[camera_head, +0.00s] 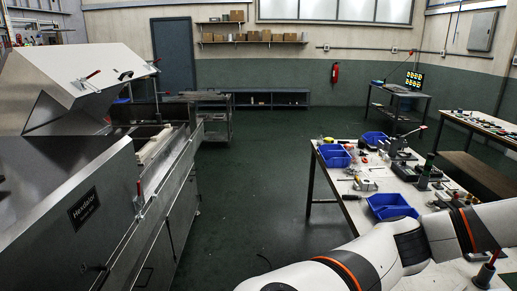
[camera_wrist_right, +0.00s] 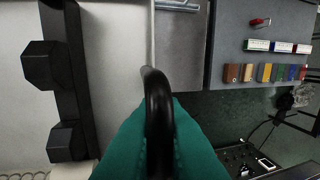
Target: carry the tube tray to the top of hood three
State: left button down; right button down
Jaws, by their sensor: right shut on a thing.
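In the right wrist view, a smooth black curved handle (camera_wrist_right: 156,105) runs up the middle over a teal shape (camera_wrist_right: 185,155). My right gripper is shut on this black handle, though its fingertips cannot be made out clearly. I cannot tell whether the handle belongs to the tube tray. In the head view my right arm comes in at the lower right, and its gripper is out of the picture. My left gripper is in neither view. The steel tunnel dryer (camera_head: 98,245) fills the left of the head view, with one hood (camera_head: 70,70) tilted up. No tube tray can be picked out with certainty.
A workbench with blue bins (camera_head: 390,206) and several tools stands at the right. A clear green floor aisle (camera_head: 245,190) lies between it and the dryer. A steel cart (camera_head: 215,118) stands behind the dryer. The wrist view shows a grey panel with coloured blocks (camera_wrist_right: 264,72).

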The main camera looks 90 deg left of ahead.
aim_at(19, 195)
jog(key=i+j, duration=0.15)
jog(key=j, duration=0.3)
jog(key=i+j, duration=0.1)
jog(key=j, duration=0.35)
jog(key=i+j, duration=0.15)
jog(key=j, duration=0.3)
jog(key=i+j, duration=0.15)
jog(key=j, duration=0.3)
jog(key=i+j, duration=0.1)
jog(key=j, duration=0.3)
jog(key=i+j, duration=0.15)
jog(key=j, duration=0.3)
jog(key=i+j+z, duration=0.1)
jog(key=j, duration=0.35)
jog(key=j+z, duration=0.2)
jog(key=z, duration=5.5)
jog(key=i+z, duration=0.2)
